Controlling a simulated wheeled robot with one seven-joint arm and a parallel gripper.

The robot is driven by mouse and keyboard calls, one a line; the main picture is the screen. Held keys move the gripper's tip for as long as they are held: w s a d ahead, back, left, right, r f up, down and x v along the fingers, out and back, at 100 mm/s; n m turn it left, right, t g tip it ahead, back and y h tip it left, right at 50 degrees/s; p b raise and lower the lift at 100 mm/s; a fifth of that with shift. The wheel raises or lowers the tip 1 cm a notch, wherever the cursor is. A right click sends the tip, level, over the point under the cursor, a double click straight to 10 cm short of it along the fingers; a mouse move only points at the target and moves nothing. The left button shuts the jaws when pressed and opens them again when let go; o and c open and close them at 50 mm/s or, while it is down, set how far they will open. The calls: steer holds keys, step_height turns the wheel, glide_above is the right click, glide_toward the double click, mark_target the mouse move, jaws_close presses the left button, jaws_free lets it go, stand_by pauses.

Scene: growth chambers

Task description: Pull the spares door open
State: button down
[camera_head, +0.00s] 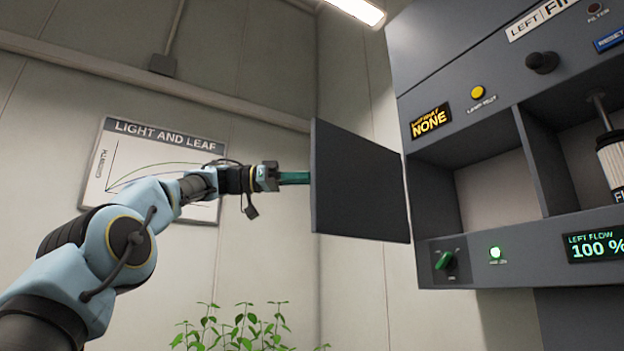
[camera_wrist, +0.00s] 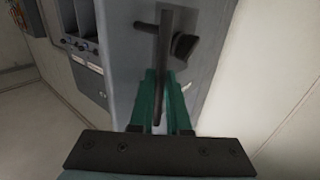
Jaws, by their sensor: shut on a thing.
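The dark grey door panel (camera_head: 360,185) stands swung well out to the left of the cabinet, and the compartment (camera_head: 497,190) beside it is open and looks empty. My gripper (camera_head: 296,178) reaches the door's far left edge from the left, its green fingertips partly hidden behind the panel. In the wrist view, the green fingers of my gripper (camera_wrist: 162,100) are closed around a thin dark upright bar (camera_wrist: 163,50), which looks like the door handle. A grey panel (camera_wrist: 125,50) lies behind the bar. The handle is hidden in the head view.
The cabinet (camera_head: 450,60) has a yellow button (camera_head: 477,92), a green knob (camera_head: 445,260) and a display (camera_head: 595,246). A white cylinder (camera_head: 611,165) stands in the right compartment. A poster (camera_head: 150,165) hangs behind my arm.

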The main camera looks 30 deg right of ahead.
steer(key=shift+w, duration=0.2)
steer(key=c, duration=0.9)
jaws_free()
steer(key=shift+d, duration=0.1)
steer(key=v, duration=1)
steer(key=shift+w+a+p, duration=0.25)
steer(key=shift+a+p, duration=0.1)
steer(key=shift+p, duration=0.1)
